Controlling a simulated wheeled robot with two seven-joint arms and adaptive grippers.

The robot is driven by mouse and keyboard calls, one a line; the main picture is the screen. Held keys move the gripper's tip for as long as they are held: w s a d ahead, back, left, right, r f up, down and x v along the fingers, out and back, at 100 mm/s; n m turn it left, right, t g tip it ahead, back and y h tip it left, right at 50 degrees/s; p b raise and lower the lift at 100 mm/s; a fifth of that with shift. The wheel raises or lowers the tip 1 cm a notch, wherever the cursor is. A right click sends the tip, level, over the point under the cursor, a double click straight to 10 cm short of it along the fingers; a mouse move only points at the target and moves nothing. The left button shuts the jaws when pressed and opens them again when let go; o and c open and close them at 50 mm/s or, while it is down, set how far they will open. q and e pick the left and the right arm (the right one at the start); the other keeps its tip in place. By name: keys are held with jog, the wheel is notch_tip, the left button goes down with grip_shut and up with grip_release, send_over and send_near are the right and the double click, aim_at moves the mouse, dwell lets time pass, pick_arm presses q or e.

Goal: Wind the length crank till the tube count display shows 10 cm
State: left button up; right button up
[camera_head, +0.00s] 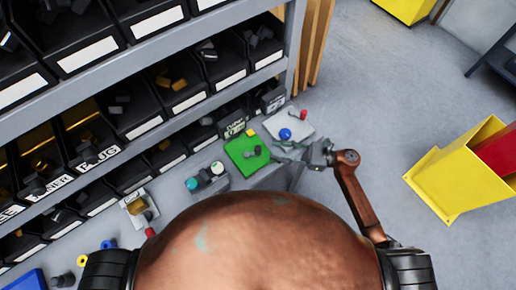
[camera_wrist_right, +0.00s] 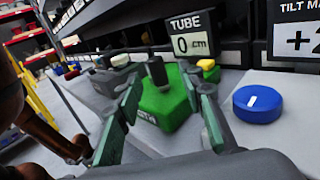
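The length crank's green base (camera_wrist_right: 165,108) stands ahead of my right gripper in the right wrist view, with a dark upright knob (camera_wrist_right: 157,72) on top. The tube display (camera_wrist_right: 192,44) behind it reads 0 cm. In the head view the green base (camera_head: 240,150) lies on the grey ledge, left of my right gripper (camera_head: 283,150). My right gripper (camera_wrist_right: 163,82) is open, its two greenish fingers spread, with the knob showing between them. I cannot tell whether they touch it. My left gripper is not in view.
A blue dial (camera_wrist_right: 258,103) sits close right of the fingers. Another panel with a blue knob (camera_head: 285,134) is beside the green base. Shelves of black bins (camera_head: 135,110) rise behind. A yellow bin (camera_head: 455,170) stands on the open floor at right.

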aim_at(258, 149)
jog(key=shift+s+a+f, duration=0.15)
jog(key=shift+a, duration=0.15)
jog(key=a, duration=0.2)
jog(key=a+p, duration=0.1)
jog(key=a, duration=0.1)
jog(key=w+a, duration=0.1)
jog(key=a, duration=0.2)
jog(key=shift+a+p, duration=0.1)
jog(key=shift+p, duration=0.3)
jog(key=shift+c, duration=0.6)
grip_shut()
